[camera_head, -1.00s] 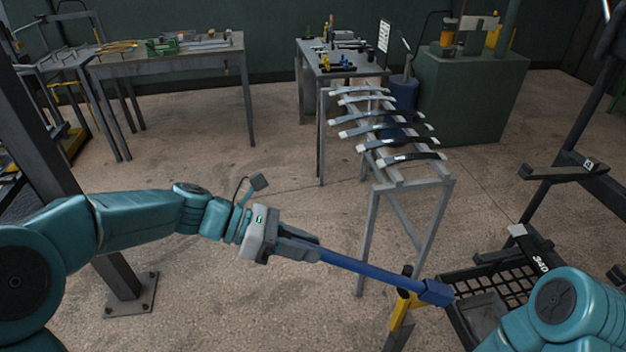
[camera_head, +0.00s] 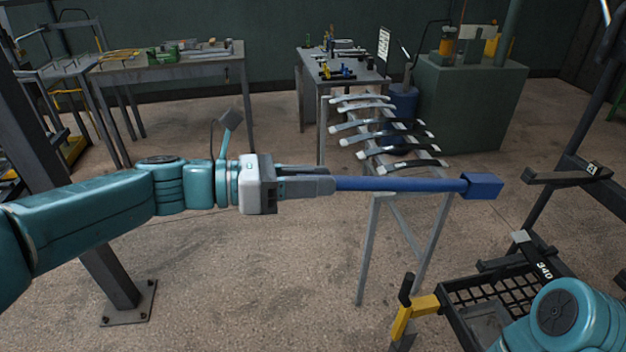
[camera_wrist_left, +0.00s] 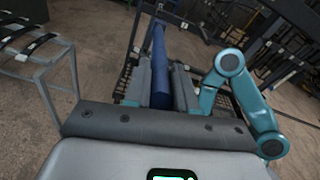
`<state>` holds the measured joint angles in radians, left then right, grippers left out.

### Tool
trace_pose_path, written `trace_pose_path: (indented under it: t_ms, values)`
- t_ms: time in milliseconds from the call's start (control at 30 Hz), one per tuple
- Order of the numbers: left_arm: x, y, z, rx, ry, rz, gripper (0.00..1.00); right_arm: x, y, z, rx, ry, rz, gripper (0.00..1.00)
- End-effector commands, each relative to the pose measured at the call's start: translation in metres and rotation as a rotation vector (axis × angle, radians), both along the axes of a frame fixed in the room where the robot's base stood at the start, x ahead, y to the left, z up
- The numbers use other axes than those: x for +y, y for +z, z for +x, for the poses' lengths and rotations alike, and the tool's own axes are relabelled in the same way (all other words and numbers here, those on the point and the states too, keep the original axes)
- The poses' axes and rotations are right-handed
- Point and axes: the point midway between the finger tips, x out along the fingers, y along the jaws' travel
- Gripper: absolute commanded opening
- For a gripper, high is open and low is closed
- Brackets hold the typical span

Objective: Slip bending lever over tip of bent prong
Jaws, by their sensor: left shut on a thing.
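The bending lever (camera_head: 400,184) is a long blue bar with a boxy blue head (camera_head: 482,186) at its far right end. My left gripper (camera_head: 325,184) is shut on its near end and holds it up, almost level, pointing right. In the left wrist view the lever (camera_wrist_left: 160,70) runs forward between the two grey fingers. A dark rack with prongs (camera_head: 566,174) stands at the right, tagged 21, beyond the lever's head and apart from it. I cannot tell which prong is bent. My right gripper is out of view; only part of my right arm (camera_head: 565,315) shows.
A metal stand (camera_head: 374,250) with several curved leaf springs (camera_head: 385,140) is behind the lever. A black mesh basket (camera_head: 475,287), tagged 340, and a yellow bracket (camera_head: 420,308) are at lower right. Workbenches (camera_head: 165,65) line the back. Open floor lies below the lever.

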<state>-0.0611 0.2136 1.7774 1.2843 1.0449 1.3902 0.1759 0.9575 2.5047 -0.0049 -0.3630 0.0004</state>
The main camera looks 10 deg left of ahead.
Motion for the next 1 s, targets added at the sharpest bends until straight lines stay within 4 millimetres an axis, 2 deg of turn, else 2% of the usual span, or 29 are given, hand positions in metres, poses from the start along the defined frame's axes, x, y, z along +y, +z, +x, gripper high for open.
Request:
trace_pose_path:
  t_ms: [233, 300, 700, 1000]
  values:
    - [0.003, -0.004, -0.001, -0.058, 0.006, -0.044, 0.00, 0.000, -0.027, 0.000, 0.000, 0.000, 0.000, 0.55]
    - [-0.004, 0.002, 0.000, -0.061, 0.002, -0.047, 0.00, 0.000, -0.021, 0.000, 0.001, 0.000, 0.000, 0.55]
    - [-0.040, -0.003, 0.013, -0.061, 0.004, -0.045, 0.00, 0.000, -0.019, 0.000, 0.000, 0.000, 0.000, 0.55]
    - [-0.051, -0.004, 0.017, -0.060, 0.005, -0.046, 0.00, 0.000, -0.019, 0.000, 0.000, 0.000, 0.000, 0.55]
